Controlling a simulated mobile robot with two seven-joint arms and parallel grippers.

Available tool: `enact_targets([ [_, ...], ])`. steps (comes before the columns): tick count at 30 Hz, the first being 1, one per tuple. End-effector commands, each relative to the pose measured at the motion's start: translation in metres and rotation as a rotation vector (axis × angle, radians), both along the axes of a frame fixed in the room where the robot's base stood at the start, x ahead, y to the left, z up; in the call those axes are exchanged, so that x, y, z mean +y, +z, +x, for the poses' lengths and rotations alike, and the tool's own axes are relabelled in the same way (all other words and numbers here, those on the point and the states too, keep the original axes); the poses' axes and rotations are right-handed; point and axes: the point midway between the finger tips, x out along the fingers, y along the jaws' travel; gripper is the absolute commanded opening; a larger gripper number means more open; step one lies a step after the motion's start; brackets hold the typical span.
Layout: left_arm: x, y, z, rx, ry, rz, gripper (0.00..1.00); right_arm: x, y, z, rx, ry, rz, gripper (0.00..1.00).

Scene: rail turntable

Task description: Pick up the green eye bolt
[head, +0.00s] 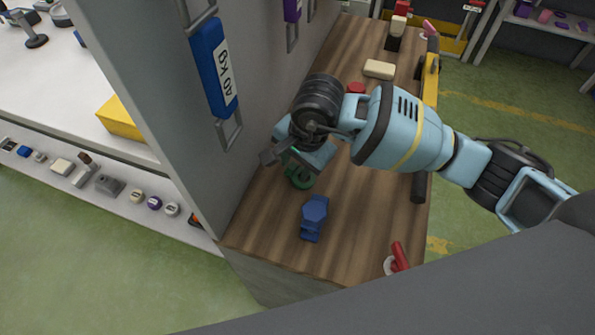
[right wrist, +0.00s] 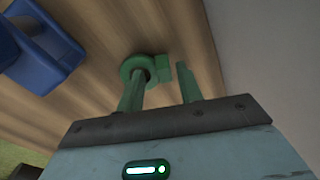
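The green eye bolt (head: 301,178) lies on the wooden top, close to the grey upright panel. In the right wrist view its ring and a short block (right wrist: 158,66) show just beyond and partly between my fingertips. My right gripper (head: 292,160) is over it, pointing down, with its fingers apart. In the right wrist view my right gripper (right wrist: 163,80) is open, and its left finger overlaps the ring; I cannot tell whether they touch. In the head view the gripper hides part of the eye bolt. My left gripper is not in view.
A blue part (head: 314,216) lies on the wooden top (head: 352,250) near the eye bolt. The grey panel (head: 262,85) rises close on the left. A red-handled item (head: 399,256) is at the front right edge. A cream block (head: 379,69) is farther back.

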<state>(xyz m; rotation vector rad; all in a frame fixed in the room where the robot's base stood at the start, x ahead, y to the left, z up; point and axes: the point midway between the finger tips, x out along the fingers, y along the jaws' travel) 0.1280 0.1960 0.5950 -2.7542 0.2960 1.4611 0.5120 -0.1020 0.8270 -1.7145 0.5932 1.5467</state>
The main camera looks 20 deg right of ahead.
Motion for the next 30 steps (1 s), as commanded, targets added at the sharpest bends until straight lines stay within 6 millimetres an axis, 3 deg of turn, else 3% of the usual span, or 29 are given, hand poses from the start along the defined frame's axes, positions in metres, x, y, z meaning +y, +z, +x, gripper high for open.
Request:
enact_targets([
  [6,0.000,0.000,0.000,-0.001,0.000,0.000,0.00,0.000,0.000,0.000,0.000,0.001,0.000,0.36],
  [15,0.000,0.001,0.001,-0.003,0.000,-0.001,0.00,0.000,0.000,0.000,-0.001,0.000,0.001,0.00],
  [25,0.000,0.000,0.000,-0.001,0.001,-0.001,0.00,-0.001,0.003,-0.001,-0.002,0.000,0.001,0.00],
  [30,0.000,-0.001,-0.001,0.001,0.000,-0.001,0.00,-0.003,0.018,-0.001,-0.003,0.001,0.001,0.00],
])
